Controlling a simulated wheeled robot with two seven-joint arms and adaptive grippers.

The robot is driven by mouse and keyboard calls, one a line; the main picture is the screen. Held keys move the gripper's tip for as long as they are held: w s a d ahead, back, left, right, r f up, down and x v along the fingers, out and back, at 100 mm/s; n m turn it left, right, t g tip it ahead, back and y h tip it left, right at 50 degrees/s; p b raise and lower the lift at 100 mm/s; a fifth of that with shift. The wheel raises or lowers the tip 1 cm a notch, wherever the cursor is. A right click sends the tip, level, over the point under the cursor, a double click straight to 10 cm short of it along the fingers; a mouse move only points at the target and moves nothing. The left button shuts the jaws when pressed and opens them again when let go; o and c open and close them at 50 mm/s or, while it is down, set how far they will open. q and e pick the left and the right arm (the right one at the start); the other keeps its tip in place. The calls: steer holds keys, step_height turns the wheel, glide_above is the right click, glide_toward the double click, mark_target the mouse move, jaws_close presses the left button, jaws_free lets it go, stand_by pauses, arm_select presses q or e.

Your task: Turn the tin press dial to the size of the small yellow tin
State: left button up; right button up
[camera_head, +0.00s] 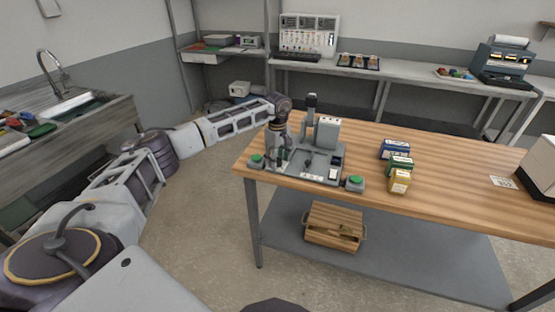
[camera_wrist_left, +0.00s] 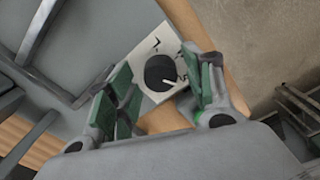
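The tin press (camera_head: 312,166) stands on the left end of the wooden table. Its dial (camera_wrist_left: 160,72) is a round black knob with a white pointer line, on a white plate with black marks. The pointer aims toward the lower right in the left wrist view. My left gripper (camera_head: 279,160) is over the press's left part. In the left wrist view its green-padded fingers (camera_wrist_left: 165,88) are apart, with the dial between and beyond them; contact cannot be told. The small yellow tin (camera_head: 400,182) stands right of the press. My right gripper is out of view.
Green (camera_head: 401,163) and blue (camera_head: 395,149) tins stand behind the yellow one. Green buttons (camera_head: 257,160) flank the press, the other (camera_head: 355,183) at its right. A wooden crate (camera_head: 335,225) is on the lower shelf. The tabletop right of the tins is mostly clear.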

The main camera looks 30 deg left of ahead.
mark_target(278, 160)
arm_select(q)
steer(key=shift+r, duration=0.15)
step_height(278, 160, up, 12)
stand_by(1.0)
steer(key=shift+f, duration=0.2)
